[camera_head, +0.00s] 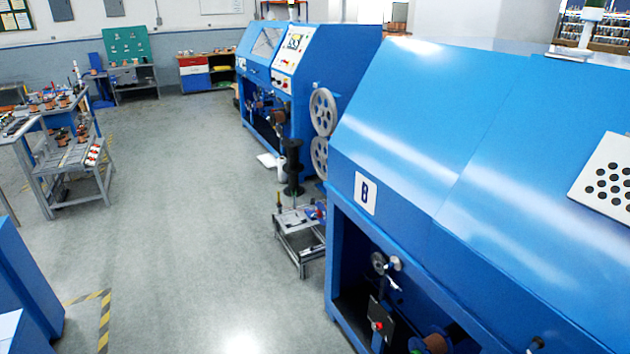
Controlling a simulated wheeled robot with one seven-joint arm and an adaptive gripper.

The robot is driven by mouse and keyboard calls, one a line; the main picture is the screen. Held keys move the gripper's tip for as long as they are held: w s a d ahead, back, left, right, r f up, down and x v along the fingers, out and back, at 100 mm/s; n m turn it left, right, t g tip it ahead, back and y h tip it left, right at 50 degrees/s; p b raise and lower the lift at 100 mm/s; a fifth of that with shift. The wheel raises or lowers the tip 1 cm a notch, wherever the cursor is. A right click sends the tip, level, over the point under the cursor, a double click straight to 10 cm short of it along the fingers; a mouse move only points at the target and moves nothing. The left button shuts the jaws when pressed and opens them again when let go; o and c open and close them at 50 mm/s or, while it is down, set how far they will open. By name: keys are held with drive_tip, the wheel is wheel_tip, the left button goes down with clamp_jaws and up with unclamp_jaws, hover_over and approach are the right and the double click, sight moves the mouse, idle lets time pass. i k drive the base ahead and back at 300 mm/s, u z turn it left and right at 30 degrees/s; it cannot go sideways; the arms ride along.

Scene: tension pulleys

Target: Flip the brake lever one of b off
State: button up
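The large blue machine (440,140) fills the right side of the head view. In the open bay below are small metal pulleys (379,262), a dark plate with a red knob (378,326) and a copper-coloured spool (436,343) cut off by the bottom edge. I cannot tell which part is the brake lever, or its position. My gripper is not in view.
A second blue machine (258,48) with grey wheels (322,112) stands farther back. A low metal cart (299,232) stands between the machines. Workbenches (75,185) are at the left, and blue equipment (22,275) is at the lower left. The grey floor (190,240) between is clear.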

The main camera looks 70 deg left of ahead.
sight(378, 326)
drive_tip(key=u, duration=1.65)
drive_tip(key=i, duration=0.5)
drive_tip(key=z, duration=0.3)
drive_tip(key=k, duration=1.25)
drive_tip(key=u, duration=1.05)
drive_tip(key=i, duration=0.5)
drive_tip(key=z, duration=0.05)
